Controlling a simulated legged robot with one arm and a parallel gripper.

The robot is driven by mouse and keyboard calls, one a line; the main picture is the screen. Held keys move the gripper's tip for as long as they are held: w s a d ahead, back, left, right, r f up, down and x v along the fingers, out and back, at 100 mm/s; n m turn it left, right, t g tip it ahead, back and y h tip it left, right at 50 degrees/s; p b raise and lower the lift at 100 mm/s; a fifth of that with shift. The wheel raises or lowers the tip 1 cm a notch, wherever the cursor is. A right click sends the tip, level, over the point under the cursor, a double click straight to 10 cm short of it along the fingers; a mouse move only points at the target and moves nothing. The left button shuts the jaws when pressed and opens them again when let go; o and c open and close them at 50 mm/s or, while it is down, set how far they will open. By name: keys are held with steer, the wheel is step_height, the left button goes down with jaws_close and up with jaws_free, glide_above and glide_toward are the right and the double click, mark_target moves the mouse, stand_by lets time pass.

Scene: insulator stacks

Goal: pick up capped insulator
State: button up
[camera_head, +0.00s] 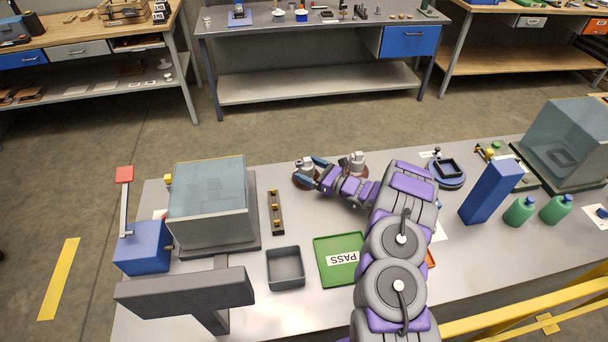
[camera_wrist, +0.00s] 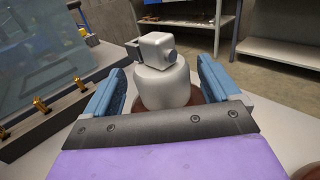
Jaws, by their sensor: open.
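A capped insulator (camera_head: 304,165), with a pale metal cap and a brown body, stands upright near the far edge of the table. In the wrist view its white cap (camera_wrist: 162,85) with a block-shaped fitting on top sits between the blue fingers of my gripper (camera_wrist: 160,72). My gripper (camera_head: 312,172) is open, with a finger on either side of the cap and visible gaps beside it. The lower body is mostly hidden behind my gripper. A second insulator (camera_head: 354,163) with a similar pale top stands just to the right, partly behind my arm.
A glass-sided box (camera_head: 208,205) and a dark strip with yellow pegs (camera_head: 275,212) stand to the left. A grey bin (camera_head: 285,268) and a green PASS tray (camera_head: 340,275) lie nearer. A blue block (camera_head: 490,192) and green bottles (camera_head: 519,211) are right of my arm.

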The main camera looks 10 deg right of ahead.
steer(key=shift+d, duration=0.45)
steer(key=c, duration=0.6)
steer(key=shift+a, duration=0.25)
steer(key=c, duration=0.4)
jaws_close()
